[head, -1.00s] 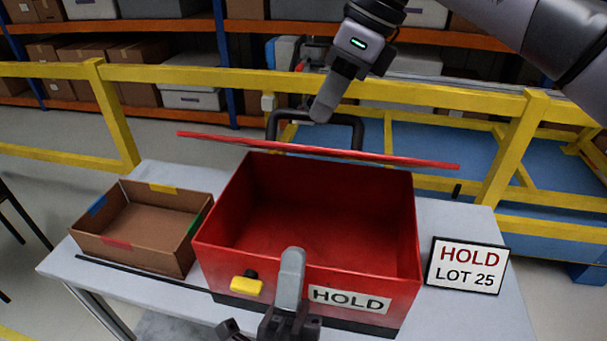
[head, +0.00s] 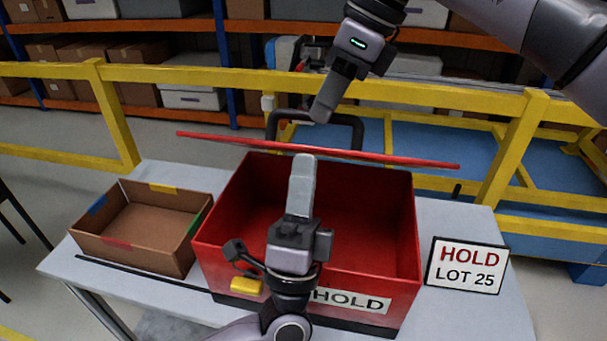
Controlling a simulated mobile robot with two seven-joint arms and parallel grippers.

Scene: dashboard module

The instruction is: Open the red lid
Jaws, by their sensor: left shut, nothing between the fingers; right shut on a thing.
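The red lid (head: 400,160) stands raised, seen nearly edge-on, along the back of the red box (head: 405,235). A black handle (head: 352,118) shows behind its edge. The box is open, and the part of its inside that I can see looks empty. A yellow latch (head: 247,285) sits on its front next to a HOLD label (head: 365,302). My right gripper (head: 321,112) is shut at the black handle behind the lid; the contact is hard to make out. My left gripper (head: 302,162) is shut and empty, its fingers over the box opening, pointing toward the lid.
A cardboard tray (head: 190,262) with coloured tabs stands left of the box on the grey table (head: 470,318). A HOLD LOT 25 sign (head: 467,266) stands at the right. A yellow railing (head: 220,85) runs behind the table.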

